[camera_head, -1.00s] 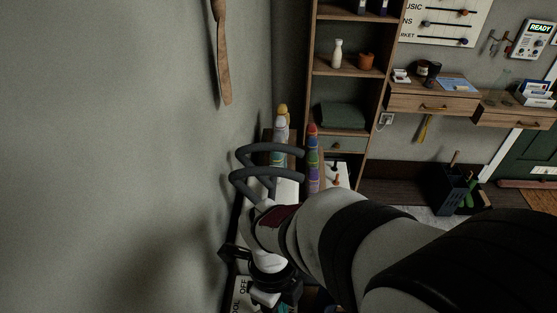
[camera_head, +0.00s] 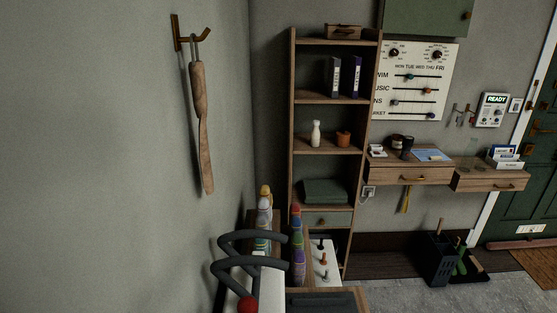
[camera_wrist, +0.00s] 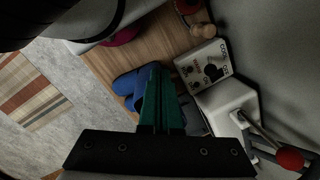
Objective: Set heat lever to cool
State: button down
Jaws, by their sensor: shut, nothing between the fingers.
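In the wrist view, a small white panel (camera_wrist: 202,66) with a dark lever or knob (camera_wrist: 212,71) and small printed labels stands near the wall. The lettering is partly legible and seems to include "COOL". I cannot tell for sure which label the dark lever points to. Below it is a white box (camera_wrist: 227,103) with a metal rod ending in a red ball (camera_wrist: 290,158); the red ball also shows in the head view (camera_head: 247,305). My gripper (camera_wrist: 155,72), with green fingers, is shut and empty, to the left of the panel and apart from it in the picture.
Blue slippers (camera_wrist: 130,84) lie beside the fingers. Grey curved hooks (camera_head: 245,255) stick out near the wall. A wooden shelf unit (camera_head: 293,130) stands farther back. A long wooden tool (camera_head: 201,130) hangs on the left wall.

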jog(key=c, duration=1.4)
grip_release()
jog(key=shift+s+d+f+n, duration=0.1)
jog(key=shift+s+d+n, duration=0.1)
jog(key=shift+n, duration=0.3)
jog(key=shift+o, duration=1.3)
jog(key=o, duration=0.6)
jog(key=w+a+r+n+h, duration=0.1)
jog(key=w+a+n, duration=0.3)
jog(key=n, duration=0.7)
jog(key=shift+w+a+r+n, duration=0.3)
jog(key=shift+w+r+n, duration=0.15)
jog(key=shift+w, duration=0.65)
jog(key=w+a+n, duration=0.4)
jog(key=a+n, duration=0.2)
jog(key=n, duration=0.3)
jog(key=shift+h, duration=0.4)
jog(key=f, duration=1.4)
jog(key=shift+s, duration=0.35)
jog(key=shift+f, duration=0.65)
grip_shut()
